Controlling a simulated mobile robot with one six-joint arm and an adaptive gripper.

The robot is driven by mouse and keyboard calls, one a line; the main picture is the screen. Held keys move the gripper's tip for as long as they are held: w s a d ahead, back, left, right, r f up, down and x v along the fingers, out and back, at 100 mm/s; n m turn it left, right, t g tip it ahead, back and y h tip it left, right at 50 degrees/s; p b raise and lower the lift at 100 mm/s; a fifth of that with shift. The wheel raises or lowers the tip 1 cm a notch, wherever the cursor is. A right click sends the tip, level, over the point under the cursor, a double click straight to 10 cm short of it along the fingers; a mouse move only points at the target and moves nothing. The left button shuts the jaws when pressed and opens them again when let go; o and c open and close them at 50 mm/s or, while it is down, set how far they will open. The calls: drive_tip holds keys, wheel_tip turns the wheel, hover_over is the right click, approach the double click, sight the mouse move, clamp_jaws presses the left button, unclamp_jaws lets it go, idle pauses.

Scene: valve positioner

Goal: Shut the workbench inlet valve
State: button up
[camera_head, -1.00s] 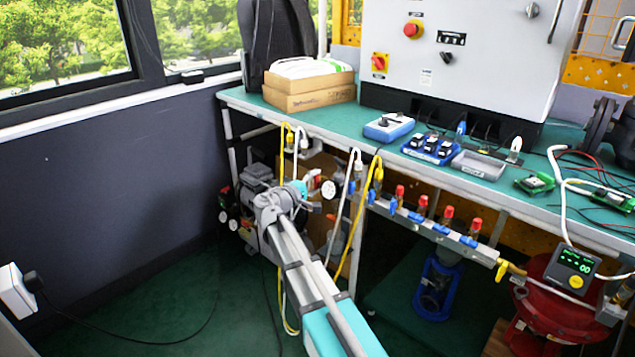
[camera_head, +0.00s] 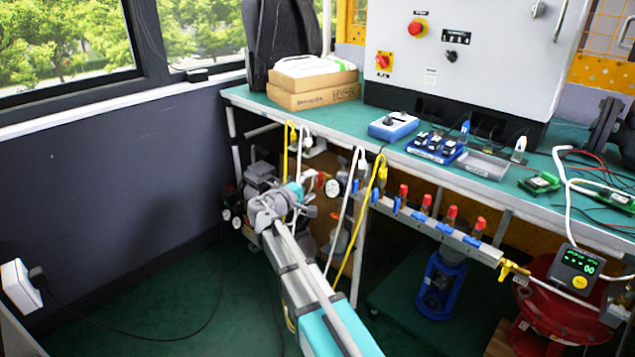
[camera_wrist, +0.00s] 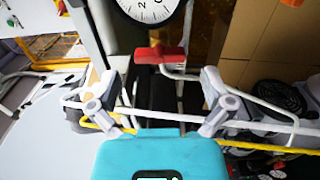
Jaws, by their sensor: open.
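In the wrist view, a red valve handle (camera_wrist: 160,55) lies roughly crosswise in front of my gripper (camera_wrist: 160,84). The handle joins a pale pipe fitting just below a round white gauge (camera_wrist: 150,8). My gripper's two fingers are spread wide, one on each side of the handle's line, with nothing held between them. The handle appears beyond the fingertips, not touching them. In the head view, my gripper (camera_head: 298,196) is under the bench's left end, left of the gauge (camera_head: 332,187).
White and yellow hoses (camera_wrist: 205,116) cross close to the fingers. The green workbench (camera_head: 340,118) overhangs the area. A manifold rail (camera_head: 430,222) with several blue handles and red-topped fittings runs rightward. A yellow valve handle (camera_head: 511,268) sits at its right end. Floor at left is open.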

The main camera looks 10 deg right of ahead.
drive_tip(key=v, duration=0.8)
drive_tip(key=shift+s+a, duration=0.2)
drive_tip(key=shift+a, duration=0.05)
idle(2.2)
